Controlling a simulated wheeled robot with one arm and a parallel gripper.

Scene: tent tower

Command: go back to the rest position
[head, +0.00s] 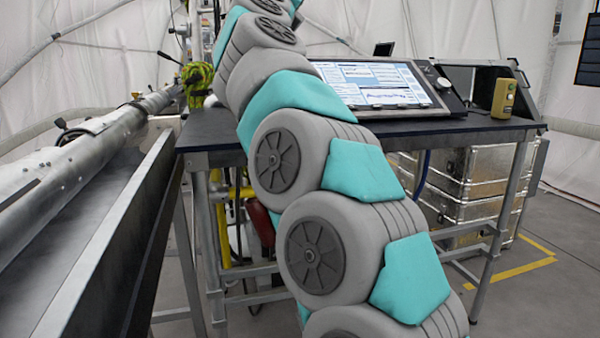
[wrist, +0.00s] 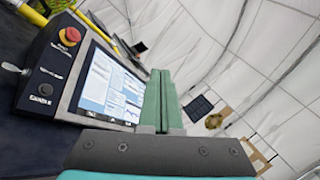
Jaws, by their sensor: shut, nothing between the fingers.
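My gripper (wrist: 163,100) shows in the wrist view as two green fingers pressed together, with nothing between them. In that view it stands in front of the control panel with its lit screen (wrist: 105,88) and a red emergency button (wrist: 70,36), apart from the tent wall behind. In the head view my grey and teal arm rises from the lower right to the top edge. My gripper is out of the head view.
A dark table (head: 215,130) carries the control panel (head: 375,83) and a yellow box (head: 503,98). Metal cases (head: 480,180) stand under and behind it. A long metal trough (head: 100,250) with a pipe (head: 75,150) runs along the left. Floor is clear at the right.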

